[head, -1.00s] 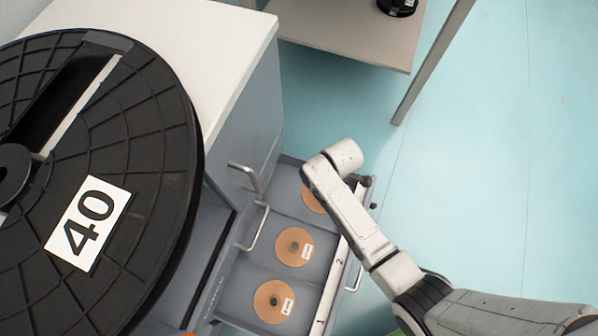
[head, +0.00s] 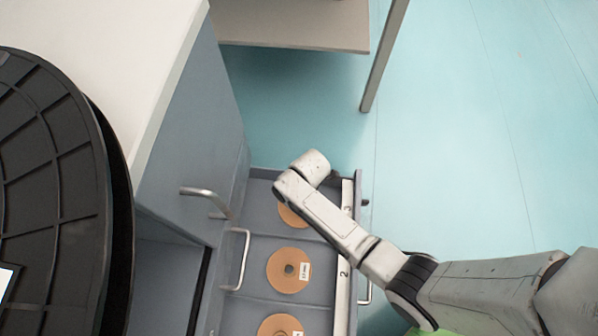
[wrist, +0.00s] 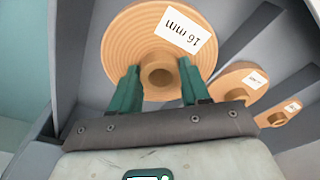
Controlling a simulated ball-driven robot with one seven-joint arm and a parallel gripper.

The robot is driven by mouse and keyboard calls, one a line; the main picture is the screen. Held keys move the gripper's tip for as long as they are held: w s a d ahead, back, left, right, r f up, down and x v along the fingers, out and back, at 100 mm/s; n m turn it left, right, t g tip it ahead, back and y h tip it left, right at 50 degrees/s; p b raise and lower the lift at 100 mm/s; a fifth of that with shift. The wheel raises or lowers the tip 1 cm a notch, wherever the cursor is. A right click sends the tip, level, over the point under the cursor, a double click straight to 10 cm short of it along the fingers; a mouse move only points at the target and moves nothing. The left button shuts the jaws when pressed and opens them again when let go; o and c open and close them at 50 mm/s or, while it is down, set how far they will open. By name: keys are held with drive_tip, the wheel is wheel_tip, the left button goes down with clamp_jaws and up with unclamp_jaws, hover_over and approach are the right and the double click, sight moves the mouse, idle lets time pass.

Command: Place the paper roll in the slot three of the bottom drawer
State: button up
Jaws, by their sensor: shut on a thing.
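The paper roll (wrist: 118,48) is a tan disc with a raised core and a white "16 mm" label. In the wrist view, my gripper (wrist: 158,76) has its green fingers on either side of the core and is shut on it. In the head view, the roll (head: 290,216) shows partly under my arm, within the far compartment of the open bottom drawer (head: 256,243), beyond the one marked 2. My arm hides the rest of it and the fingers. I cannot tell whether the roll rests on the drawer floor.
Another tan roll (head: 289,270) lies in compartment 2, and one more (head: 280,326) is nearer, cut by the frame edge. The grey cabinet (head: 190,130) stands left of the drawer. A large black reel (head: 55,190) is at far left.

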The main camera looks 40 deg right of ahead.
wheel_tip(320, 180, down, 4)
drive_tip(key=shift+w+f+b, duration=0.1)
drive_tip(key=shift+b, duration=1.05)
drive_tip(key=o, duration=1.2)
drive_tip(key=r+p, duration=0.2)
drive_tip(key=r, duration=0.2)
drive_tip(key=d+r+p, duration=0.1)
drive_tip(key=r+p, duration=0.1)
drive_tip(key=r, duration=0.2)
drive_tip(key=r+p, duration=0.3)
drive_tip(key=r, duration=0.1)
drive_tip(key=shift+d, duration=0.2)
